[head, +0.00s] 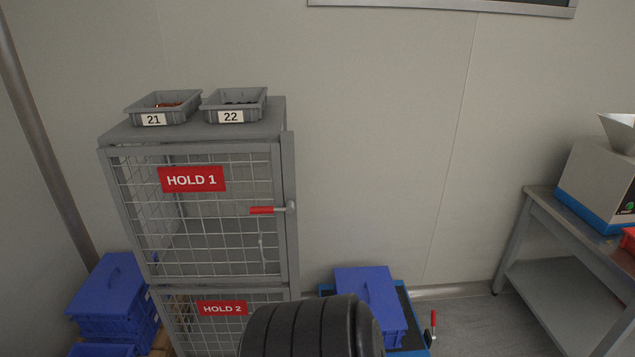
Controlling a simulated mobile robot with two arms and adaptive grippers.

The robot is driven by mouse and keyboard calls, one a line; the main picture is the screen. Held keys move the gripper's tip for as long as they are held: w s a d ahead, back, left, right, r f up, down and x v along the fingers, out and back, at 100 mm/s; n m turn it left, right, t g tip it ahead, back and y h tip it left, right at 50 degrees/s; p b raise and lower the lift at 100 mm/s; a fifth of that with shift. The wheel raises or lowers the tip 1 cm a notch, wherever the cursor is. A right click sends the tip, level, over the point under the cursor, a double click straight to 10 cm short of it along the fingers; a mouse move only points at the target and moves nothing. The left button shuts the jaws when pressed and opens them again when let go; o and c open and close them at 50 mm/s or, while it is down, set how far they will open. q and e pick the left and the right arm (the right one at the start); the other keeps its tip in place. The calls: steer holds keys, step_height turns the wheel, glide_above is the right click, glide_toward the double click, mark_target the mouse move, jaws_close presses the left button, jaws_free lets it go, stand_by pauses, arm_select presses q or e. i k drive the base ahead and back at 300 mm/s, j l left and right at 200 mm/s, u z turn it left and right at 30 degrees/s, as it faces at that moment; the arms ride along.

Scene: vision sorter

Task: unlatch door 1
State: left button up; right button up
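Door 1 (206,237) is the upper wire-mesh door of a grey cage cabinet, marked with a red HOLD 1 sign (191,179). Its latch handle (262,210) has a red grip and lies horizontal, pointing left from a pivot at the door's right edge. The door looks closed. Neither of my grippers is in view. A dark ribbed rounded part (305,328) at the bottom middle seems to be mine and covers part of the lower cabinet.
Grey bins 21 (153,120) and 22 (230,117) stand on the cabinet. Below is the HOLD 2 door (222,308). Blue crates (106,290) stand at left, and a blue crate (370,290) sits right of the cabinet. A grey table (572,222) is at right.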

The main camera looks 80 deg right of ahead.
mark_target(291, 206)
steer(key=z, duration=2.45)
